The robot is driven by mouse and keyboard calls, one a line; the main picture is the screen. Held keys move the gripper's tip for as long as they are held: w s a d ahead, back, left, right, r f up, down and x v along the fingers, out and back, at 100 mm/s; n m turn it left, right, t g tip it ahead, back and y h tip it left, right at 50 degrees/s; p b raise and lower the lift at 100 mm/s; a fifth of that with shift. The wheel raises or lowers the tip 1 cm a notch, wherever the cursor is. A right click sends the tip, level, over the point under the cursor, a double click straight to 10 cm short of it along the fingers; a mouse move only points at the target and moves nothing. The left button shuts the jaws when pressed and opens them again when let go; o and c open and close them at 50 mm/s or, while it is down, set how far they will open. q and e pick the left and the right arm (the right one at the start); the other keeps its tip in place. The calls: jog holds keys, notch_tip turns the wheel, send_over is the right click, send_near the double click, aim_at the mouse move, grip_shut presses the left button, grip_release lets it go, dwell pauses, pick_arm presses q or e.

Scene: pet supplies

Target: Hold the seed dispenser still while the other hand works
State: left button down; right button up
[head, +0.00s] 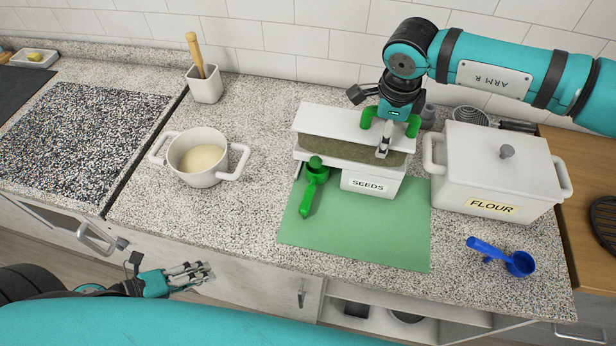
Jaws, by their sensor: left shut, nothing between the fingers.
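The seed dispenser is a white box labelled SEEDS (368,186), standing on a green mat (350,236). Its white lid (330,121) is at the back, with seeds visible in front of it. My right gripper (383,152) is over the dispenser, between two green upright parts (368,116), fingers pointing down near the front rim. Whether it grips anything is unclear. A green scoop (309,192) rests against the dispenser's left front. My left gripper (205,274) is shut and empty, low in front of the counter, well apart from the dispenser.
A white FLOUR pot (500,165) stands close on the right. A blue scoop (505,256) lies at the right front. A white pot (197,160) with pale contents and a utensil holder (205,84) stand left. Counter between the left pot and mat is clear.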

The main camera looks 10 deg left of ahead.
aim_at(315, 163)
pick_arm(q)
jog(key=w+d+r+t+h, duration=0.1)
jog(key=w+d+r, duration=0.2)
jog(key=w, duration=0.1)
jog(key=w+d+r+t+h, duration=0.1)
jog(key=w+d+r+h, duration=0.1)
jog(key=w+d+r, duration=0.1)
jog(key=w+d+r+m+t+h, duration=0.1)
jog(key=w+d+r+t+h, duration=0.1)
jog(key=w+d+r, duration=0.2)
jog(key=shift+w+d, duration=0.45)
jog(key=shift+d+f, duration=0.1)
jog(key=x, duration=1)
jog(key=shift+w, duration=2)
